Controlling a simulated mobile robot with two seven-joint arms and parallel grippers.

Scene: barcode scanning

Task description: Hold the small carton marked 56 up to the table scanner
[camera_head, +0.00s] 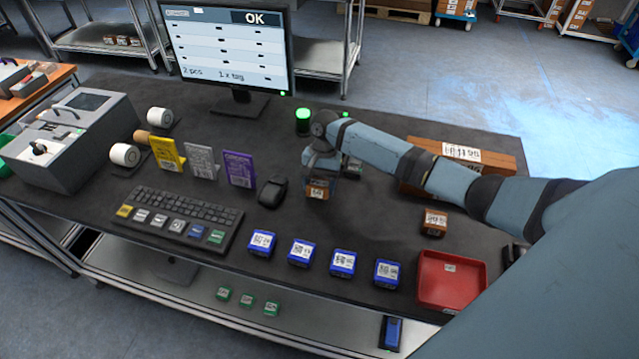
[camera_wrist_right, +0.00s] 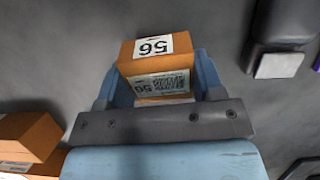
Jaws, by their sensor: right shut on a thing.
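The small orange carton marked 56 (camera_wrist_right: 155,68) is between the fingers of my right gripper (camera_wrist_right: 155,90), which is shut on it. Its white labels, one with 56 and one with a code, face the wrist camera. In the head view the carton (camera_head: 318,189) hangs below my right gripper (camera_head: 320,178), over the middle of the table. A black device (camera_head: 272,192), which looks like the table scanner, stands just left of the carton, apart from it. It also shows at the upper right of the wrist view (camera_wrist_right: 283,35). My left gripper is not in view.
A long brown box (camera_head: 492,158) lies behind my right arm. A small brown carton (camera_head: 434,222) and a red tray (camera_head: 452,283) are at the right. Several blue boxes (camera_head: 343,263) line the front edge. A keyboard (camera_head: 185,213) and upright cards (camera_head: 239,170) are at left. The monitor (camera_head: 228,50) reads OK.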

